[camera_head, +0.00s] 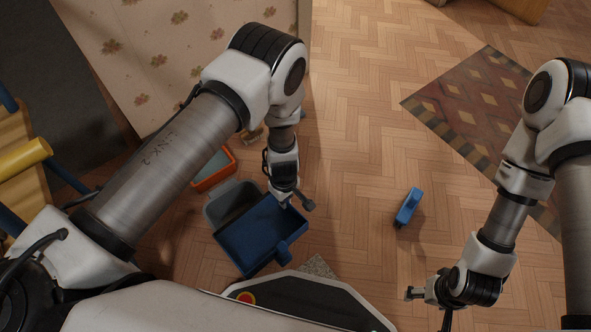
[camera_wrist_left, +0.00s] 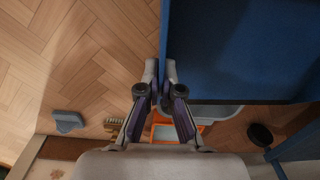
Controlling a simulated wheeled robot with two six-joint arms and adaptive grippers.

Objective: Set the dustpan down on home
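The blue dustpan (camera_head: 262,232) is in the lower middle of the head view, with its short handle toward the lower right. It fills the upper right of the left wrist view (camera_wrist_left: 235,50). My left gripper (camera_head: 287,203) is at its upper right edge. In the left wrist view the left fingertips (camera_wrist_left: 160,70) are close together on either side of the blue rim, shut on it. The pan overlaps a grey tray (camera_head: 222,203); whether they touch is unclear. My right gripper (camera_head: 418,293) is at the lower right, away from the dustpan; its finger opening is unclear. Nothing is visibly marked home.
An orange-rimmed tray (camera_head: 228,170) lies beyond the grey tray, near a flowered panel (camera_head: 150,60). A small blue object (camera_head: 408,207) stands on the wood floor to the right. A patterned rug (camera_head: 475,100) lies at the upper right.

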